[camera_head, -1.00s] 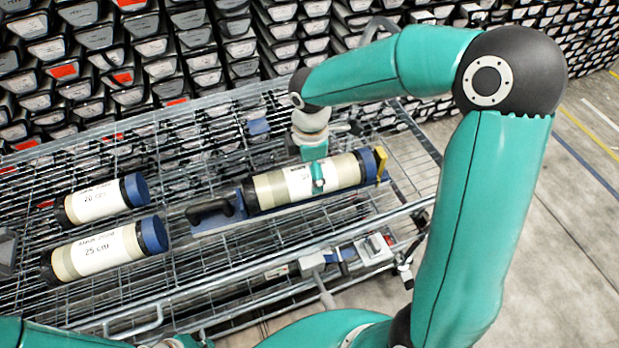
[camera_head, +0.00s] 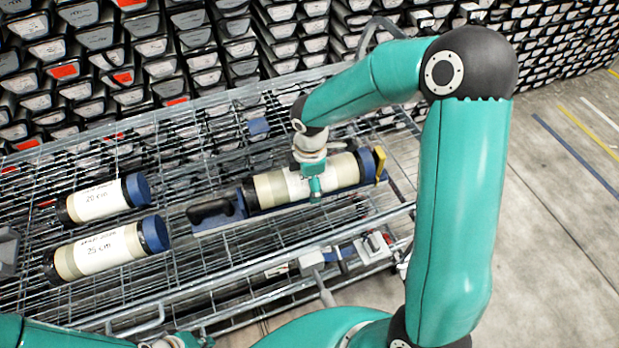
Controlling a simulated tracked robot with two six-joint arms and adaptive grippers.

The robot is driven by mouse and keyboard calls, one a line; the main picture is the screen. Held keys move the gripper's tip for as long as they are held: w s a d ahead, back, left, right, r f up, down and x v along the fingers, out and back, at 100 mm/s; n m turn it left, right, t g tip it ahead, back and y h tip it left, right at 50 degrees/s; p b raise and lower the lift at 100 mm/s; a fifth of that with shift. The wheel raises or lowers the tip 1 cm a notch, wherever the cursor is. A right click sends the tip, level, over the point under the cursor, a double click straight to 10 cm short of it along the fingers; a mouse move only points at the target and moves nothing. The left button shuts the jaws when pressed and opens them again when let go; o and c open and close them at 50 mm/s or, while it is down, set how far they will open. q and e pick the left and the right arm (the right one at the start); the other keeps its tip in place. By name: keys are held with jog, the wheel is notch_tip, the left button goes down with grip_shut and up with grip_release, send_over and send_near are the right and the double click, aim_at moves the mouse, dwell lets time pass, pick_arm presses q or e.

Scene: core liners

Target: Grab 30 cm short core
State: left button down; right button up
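A large cream core with a tan band and a dark blue end cap (camera_head: 265,188) lies in a blue holder (camera_head: 213,226) on the wire rack; its label is mostly covered. Two other cores lie to the left: one labelled 20 cm (camera_head: 98,202) and one labelled 25 cm (camera_head: 103,250), both with blue caps. My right gripper does not show.
The wire rack (camera_head: 235,255) has bare mesh around the cores. The blue holder has a black handle (camera_head: 215,210) at the left and a yellow end piece (camera_head: 380,160) at the right. Stacked dark trays (camera_head: 200,60) fill the background. Open floor (camera_head: 560,240) lies to the right.

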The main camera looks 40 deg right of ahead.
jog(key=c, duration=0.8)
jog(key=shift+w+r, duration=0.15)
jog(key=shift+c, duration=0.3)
